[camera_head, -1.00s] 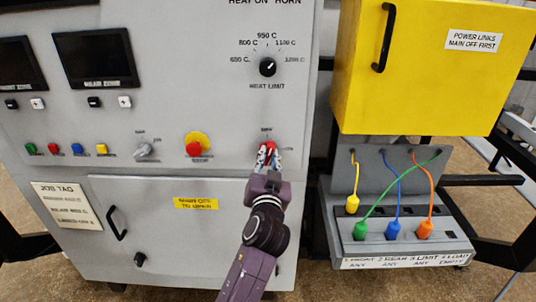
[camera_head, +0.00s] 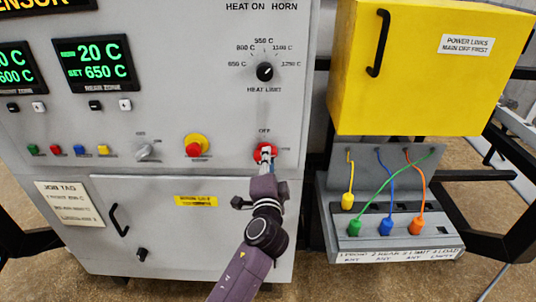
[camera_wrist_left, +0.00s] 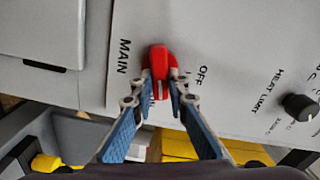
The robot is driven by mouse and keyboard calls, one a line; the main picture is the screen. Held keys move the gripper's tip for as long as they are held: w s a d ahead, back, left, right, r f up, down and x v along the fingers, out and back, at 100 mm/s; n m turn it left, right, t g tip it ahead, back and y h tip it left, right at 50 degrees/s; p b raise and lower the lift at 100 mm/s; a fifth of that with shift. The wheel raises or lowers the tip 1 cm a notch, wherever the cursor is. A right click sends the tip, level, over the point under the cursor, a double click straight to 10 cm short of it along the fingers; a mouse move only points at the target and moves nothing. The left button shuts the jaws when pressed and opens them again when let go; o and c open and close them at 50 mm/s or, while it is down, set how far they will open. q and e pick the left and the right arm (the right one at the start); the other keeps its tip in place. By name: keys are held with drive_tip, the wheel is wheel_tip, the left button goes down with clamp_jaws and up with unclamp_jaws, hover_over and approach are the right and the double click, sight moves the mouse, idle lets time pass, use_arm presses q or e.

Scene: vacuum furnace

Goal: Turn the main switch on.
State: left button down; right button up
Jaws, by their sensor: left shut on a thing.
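The red main switch (camera_head: 257,154) is on the lower right of the grey panel, below the word OFF. In the left wrist view the red main switch (camera_wrist_left: 160,58) sits between the printed words MAIN and OFF, and its handle lies crosswise to the line from MAIN to OFF. My left gripper (camera_head: 266,157) is shut on the handle; its two blue-sided fingers (camera_wrist_left: 160,91) press it from both sides. The fingers partly cover the switch in the head view. My right gripper is not in view.
Two displays, including the rear zone display (camera_head: 95,63), are lit with green readings. A red button with yellow collar (camera_head: 194,146) is left of the switch. The yellow box (camera_head: 425,85) and plugged cable panel (camera_head: 390,243) stand at right. A door handle (camera_head: 119,219) juts out below.

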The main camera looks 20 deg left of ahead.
use_arm(q)
drive_tip(key=m+p, duration=0.1)
drive_tip(key=m, duration=0.2)
drive_tip(key=shift+a+r, duration=0.1)
drive_tip(key=shift+a, duration=0.05)
drive_tip(key=shift+w+m, duration=0.1)
drive_tip(key=shift+m, duration=0.2)
idle(0.3)
drive_tip(key=c, duration=2.2)
unclamp_jaws()
drive_tip(key=o, duration=0.3)
drive_tip(key=shift+w+f, duration=0.1)
drive_tip(key=shift+f, duration=0.1)
drive_tip(key=v, duration=1.2)
drive_tip(key=shift+r, duration=0.1)
